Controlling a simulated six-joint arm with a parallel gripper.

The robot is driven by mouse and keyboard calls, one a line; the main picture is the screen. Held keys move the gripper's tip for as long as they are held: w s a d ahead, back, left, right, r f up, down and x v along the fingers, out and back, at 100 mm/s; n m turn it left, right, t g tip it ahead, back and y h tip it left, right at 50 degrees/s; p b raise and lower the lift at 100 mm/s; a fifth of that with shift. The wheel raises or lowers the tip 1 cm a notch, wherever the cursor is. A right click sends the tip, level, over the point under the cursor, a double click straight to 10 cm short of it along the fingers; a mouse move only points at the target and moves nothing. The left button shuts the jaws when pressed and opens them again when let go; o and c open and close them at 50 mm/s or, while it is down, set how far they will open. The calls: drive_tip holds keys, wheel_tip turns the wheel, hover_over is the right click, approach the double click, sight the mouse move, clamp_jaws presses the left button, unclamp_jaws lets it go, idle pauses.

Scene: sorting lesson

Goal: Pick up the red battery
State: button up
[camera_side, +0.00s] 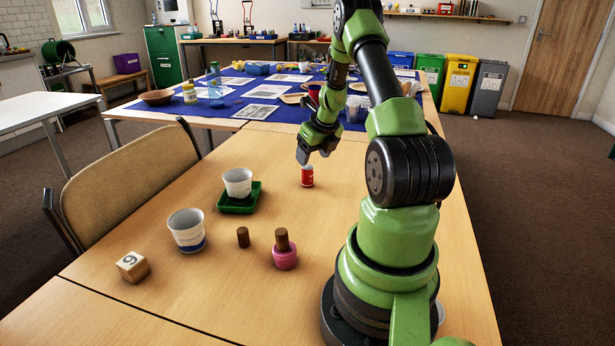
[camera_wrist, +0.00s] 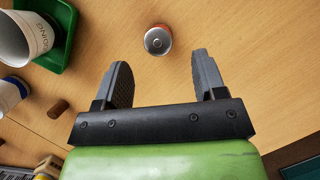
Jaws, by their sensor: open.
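The red battery (camera_side: 307,177) stands upright on the wooden table in the side view, just below my gripper (camera_side: 314,155). In the wrist view I look down on its round silver end, with a thin red edge of the battery (camera_wrist: 158,40) showing. It lies beyond the fingertips, roughly centred between their lines. My gripper (camera_wrist: 160,72) is open, with bare table between its two fingers. No contact with the battery shows in the wrist view.
A white cup (camera_side: 237,182) stands in a green tray (camera_side: 239,206) left of the battery. Another cup (camera_side: 187,232), a brown cylinder (camera_side: 243,237), a pink-based peg (camera_side: 285,255) and a numbered wooden block (camera_side: 132,266) stand nearer the camera. The table right around the battery is clear.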

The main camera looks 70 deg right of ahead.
sight(308, 166)
drive_tip(key=x, duration=0.7)
drive_tip(key=shift+w+f, duration=0.15)
drive_tip(key=shift+f, duration=0.05)
drive_tip(key=shift+c, duration=0.4)
drive_tip(key=c, duration=1)
